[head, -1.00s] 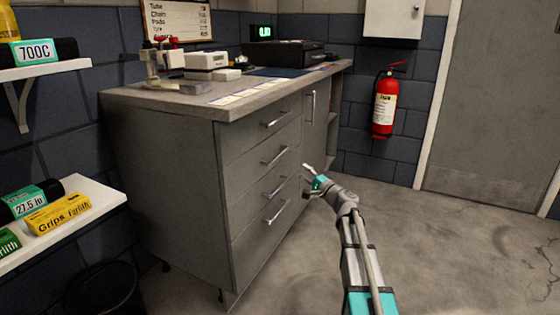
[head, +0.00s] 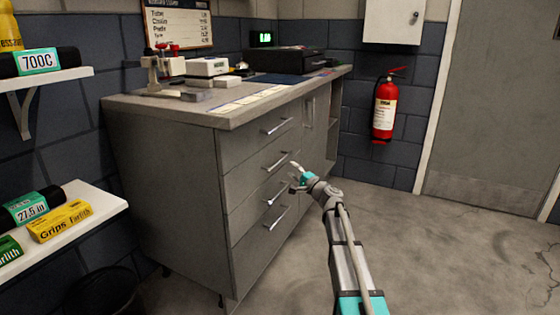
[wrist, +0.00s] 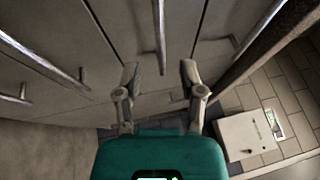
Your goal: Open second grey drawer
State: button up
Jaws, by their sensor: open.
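The grey bench cabinet has a stack of several drawers with silver bar handles. The second drawer from the top (head: 243,183) is shut, and its handle (head: 278,161) shows just left of my gripper in the head view. My gripper (head: 295,170) is at the drawer fronts, open and empty. In the wrist view, my gripper (wrist: 160,76) has its fingers spread, and the second drawer's handle (wrist: 160,38) runs down into the gap between the tips. I cannot tell whether they touch it. The top drawer's handle (wrist: 250,28) is to the right there, the third's (wrist: 45,62) to the left.
The worktop (head: 225,110) holds a cash drawer (head: 285,58), cards and small devices. A tall door handle (head: 308,112) is right of the drawers. A fire extinguisher (head: 384,105) hangs on the wall. Shelves (head: 85,222) stand at left. The floor (head: 420,250) at right is clear.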

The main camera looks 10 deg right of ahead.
aim_at(281, 161)
jog(key=p+x, duration=0.1)
jog(key=x, duration=0.6)
jog(key=shift+w+a, duration=0.1)
jog(key=shift+w, duration=0.1)
grip_shut()
